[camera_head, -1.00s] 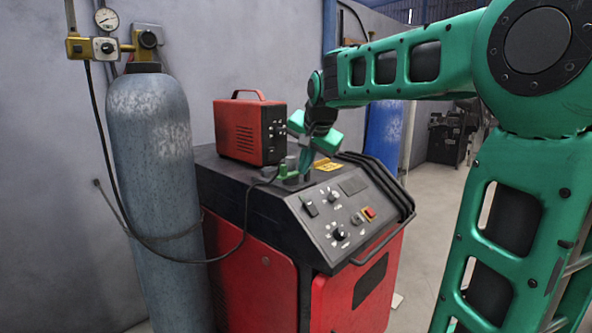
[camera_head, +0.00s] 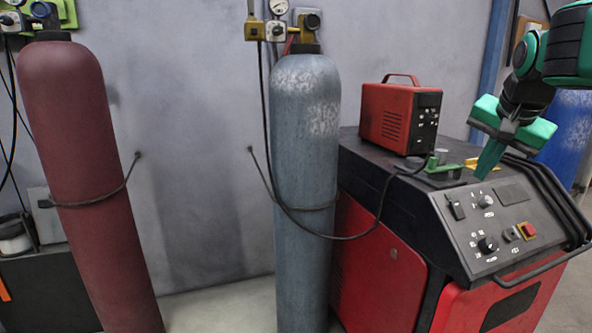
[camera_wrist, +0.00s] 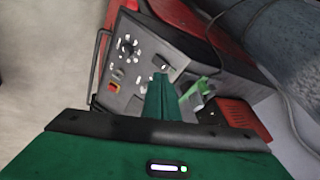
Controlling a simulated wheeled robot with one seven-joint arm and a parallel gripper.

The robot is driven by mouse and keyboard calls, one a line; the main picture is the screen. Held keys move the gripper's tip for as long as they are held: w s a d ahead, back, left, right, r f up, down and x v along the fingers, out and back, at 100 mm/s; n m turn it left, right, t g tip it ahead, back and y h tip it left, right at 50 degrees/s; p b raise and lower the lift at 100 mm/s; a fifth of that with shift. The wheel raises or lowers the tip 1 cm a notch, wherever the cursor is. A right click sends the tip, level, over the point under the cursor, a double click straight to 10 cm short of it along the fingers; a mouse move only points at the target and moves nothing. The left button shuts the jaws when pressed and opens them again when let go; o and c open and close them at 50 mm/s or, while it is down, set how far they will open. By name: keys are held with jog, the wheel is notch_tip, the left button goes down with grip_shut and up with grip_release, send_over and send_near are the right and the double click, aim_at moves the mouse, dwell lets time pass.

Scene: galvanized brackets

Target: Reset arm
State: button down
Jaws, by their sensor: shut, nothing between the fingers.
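My gripper (camera_head: 487,163) is at the right of the head view, pointing down above the red and black machine (camera_head: 380,262), over the rear edge of its control panel. Its green fingers are closed together with nothing between them. In the wrist view the shut fingers (camera_wrist: 164,97) stand out in front of the control panel (camera_wrist: 128,65). From this angle I cannot tell the exact gap between the fingertips and the machine. My upper arm links are mostly outside the head view.
A red box unit (camera_head: 398,120) and a green clamp-like part (camera_head: 440,168) sit on the machine's top, close to my fingers. A grey cylinder (camera_head: 305,190) and a dark red cylinder (camera_head: 85,180) stand left, with cables. A bent handle rail (camera_head: 560,205) edges the machine's right.

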jog(key=s+a+f+n+g+y, duration=0.2)
jog(key=s+f+n+g, duration=0.3)
jog(key=s+f, duration=1.8)
jog(key=s, duration=0.4)
jog(key=shift+g, duration=0.4)
jog(key=shift+w+f, duration=0.2)
jog(key=shift+w, duration=0.45)
